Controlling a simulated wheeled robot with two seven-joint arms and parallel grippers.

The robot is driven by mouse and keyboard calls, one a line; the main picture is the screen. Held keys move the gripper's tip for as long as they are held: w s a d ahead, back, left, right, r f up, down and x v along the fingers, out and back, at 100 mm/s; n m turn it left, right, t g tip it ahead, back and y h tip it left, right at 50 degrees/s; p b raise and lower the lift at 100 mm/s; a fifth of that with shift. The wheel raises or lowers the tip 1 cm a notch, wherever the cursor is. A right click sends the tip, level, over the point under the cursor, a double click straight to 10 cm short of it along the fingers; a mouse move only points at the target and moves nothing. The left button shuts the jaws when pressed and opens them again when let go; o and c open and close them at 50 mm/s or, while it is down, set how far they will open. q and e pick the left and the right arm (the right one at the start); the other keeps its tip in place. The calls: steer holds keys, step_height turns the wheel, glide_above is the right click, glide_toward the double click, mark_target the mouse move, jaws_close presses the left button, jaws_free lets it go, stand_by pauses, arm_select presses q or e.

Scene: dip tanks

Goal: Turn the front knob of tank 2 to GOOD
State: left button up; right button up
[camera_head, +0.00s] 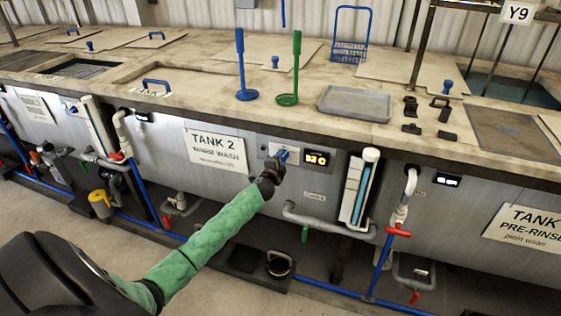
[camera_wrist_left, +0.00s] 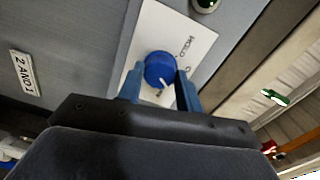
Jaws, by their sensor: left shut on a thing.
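A white mark shows at the knob's lower edge. "HOLD" is printed on the plate; the other lettering is too small to read. My right gripper is not in view.
A white-framed gauge with a blue column (camera_head: 360,188) stands right of the display. A grey pipe (camera_head: 325,222) runs below. On the tank top are a blue stand tool (camera_head: 246,95), a green one (camera_head: 288,98) and a grey tray (camera_head: 355,104).

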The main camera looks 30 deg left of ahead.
arm_select(q)
steer(key=shift+f+m, duration=0.1)
steer(key=shift+m, duration=0.8)
steer(key=shift+d+m, duration=0.1)
steer(key=shift+m, duration=1.2)
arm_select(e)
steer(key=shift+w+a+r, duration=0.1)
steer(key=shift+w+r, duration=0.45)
arm_select(q)
steer(key=shift+m, duration=0.4)
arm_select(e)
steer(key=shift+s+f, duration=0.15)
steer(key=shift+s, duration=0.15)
arm_select(q)
steer(key=o, duration=0.8)
steer(key=shift+o, duration=1)
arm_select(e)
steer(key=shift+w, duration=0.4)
